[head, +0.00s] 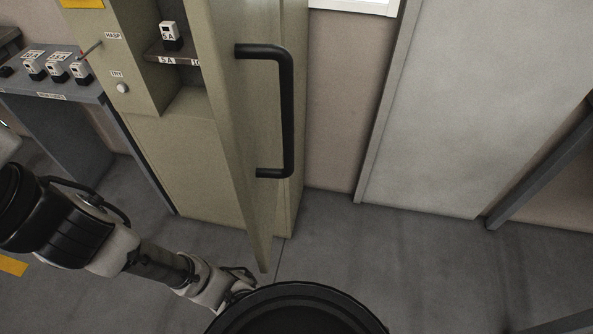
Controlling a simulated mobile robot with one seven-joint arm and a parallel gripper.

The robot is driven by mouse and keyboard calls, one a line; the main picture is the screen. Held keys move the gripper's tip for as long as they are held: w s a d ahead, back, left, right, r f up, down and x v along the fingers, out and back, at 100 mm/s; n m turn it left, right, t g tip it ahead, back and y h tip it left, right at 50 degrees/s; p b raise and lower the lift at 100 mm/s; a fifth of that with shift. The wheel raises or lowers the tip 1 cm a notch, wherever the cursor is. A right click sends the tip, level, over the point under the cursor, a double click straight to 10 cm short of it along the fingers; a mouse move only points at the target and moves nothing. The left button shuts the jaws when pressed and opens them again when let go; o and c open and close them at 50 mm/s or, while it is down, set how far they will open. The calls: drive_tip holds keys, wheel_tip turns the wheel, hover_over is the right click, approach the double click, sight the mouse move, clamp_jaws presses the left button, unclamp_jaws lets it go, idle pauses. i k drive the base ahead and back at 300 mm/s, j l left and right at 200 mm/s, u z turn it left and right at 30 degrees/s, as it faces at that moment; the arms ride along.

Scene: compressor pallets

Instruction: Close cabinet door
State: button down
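The beige cabinet (175,145) stands at the upper middle left in the head view. Its door (225,110) stands open, swung out toward me and seen nearly edge-on. A black bar handle (287,110) is on the door's right-hand face. My arm reaches from the left edge to the bottom middle. The end of my arm, at my gripper (238,290), is below and left of the door's lower corner, apart from the handle. Its fingers cannot be made out.
A grey bench (75,105) with several small blocks stands left of the cabinet. A light grey panel (470,100) stands at the right, with a dark slanted bar (540,165) beside it. The grey floor (340,245) right of the door is clear.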

sight(247, 72)
drive_tip(key=k+z, duration=0.1)
drive_tip(key=z, duration=0.25)
drive_tip(key=k+l+z, duration=0.1)
drive_tip(key=z, duration=0.25)
drive_tip(key=l+z, duration=0.15)
drive_tip(key=z, duration=0.2)
drive_tip(key=k+j+z, duration=0.2)
drive_tip(key=z, duration=0.2)
drive_tip(key=k+j, duration=0.1)
drive_tip(key=j, duration=0.15)
drive_tip(key=k+j, duration=0.1)
drive_tip(key=j, duration=0.1)
